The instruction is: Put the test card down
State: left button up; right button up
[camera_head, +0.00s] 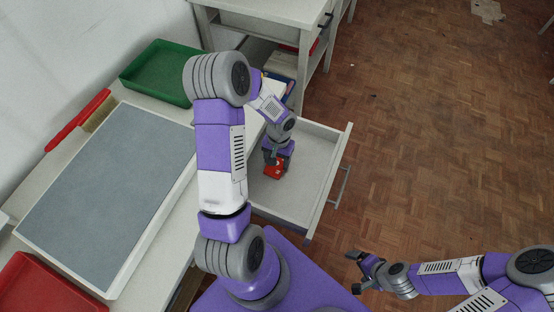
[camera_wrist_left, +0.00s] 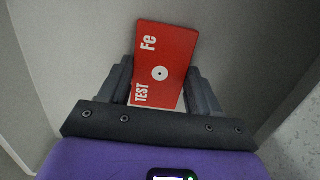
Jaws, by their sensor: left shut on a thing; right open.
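The test card (camera_head: 274,171) is red, with "TEST", "Fe" and a white ring printed on it in the left wrist view (camera_wrist_left: 166,62). My left gripper (camera_head: 278,160) is shut on the card, which sticks out beyond the fingertips; the fingers show on both sides of it in the left wrist view (camera_wrist_left: 160,92). The gripper and card are in or over the open white drawer (camera_head: 303,190). I cannot tell whether the card touches the drawer floor. My right gripper (camera_head: 355,270) is open and empty over the floor, at the lower right of the drawer.
A worktop with a grey mat (camera_head: 115,190) is at left. A green tray (camera_head: 160,75) stands at the back and a red tray (camera_head: 35,285) at the front left. A red-handled brush (camera_head: 78,120) lies by the wall. The drawer's right part is bare.

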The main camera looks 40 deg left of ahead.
aim_at(279, 159)
pick_arm(q)
jog(key=shift+f, duration=0.25)
jog(key=o, duration=1.1)
jog(key=shift+r, duration=0.1)
jog(key=shift+r, duration=0.1)
jog(key=shift+r, duration=0.3)
notch_tip(279, 159, up, 12)
jog(key=w+p, duration=0.1)
jog(key=p, duration=0.3)
jog(key=shift+w+a+f, duration=0.2)
jog(key=shift+f, duration=0.05)
